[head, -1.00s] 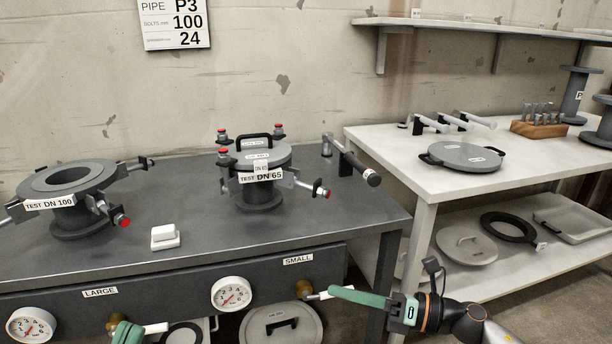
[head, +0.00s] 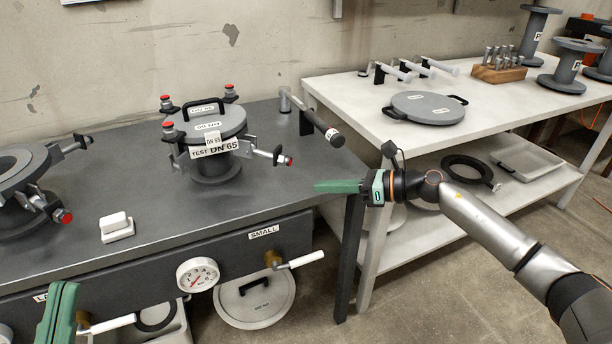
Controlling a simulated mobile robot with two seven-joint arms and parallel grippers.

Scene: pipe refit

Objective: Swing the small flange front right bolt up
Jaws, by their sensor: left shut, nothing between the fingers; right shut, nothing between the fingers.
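The small flange (head: 215,165), labelled TEST DN 65, stands on the dark bench with a handled lid (head: 205,118) on it. Its front right bolt (head: 265,154) is swung out, lying nearly level and pointing right, with a red end. My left gripper (head: 68,287) is shut at the lower left, in front of the bench.
A larger flange (head: 20,190) with swung-out bolts stands at the left. A white block (head: 116,226) lies on the bench. A dark-ended handle (head: 322,127) juts out at the bench's right. A white valve lever (head: 305,260) and gauge (head: 197,274) are on the front panel.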

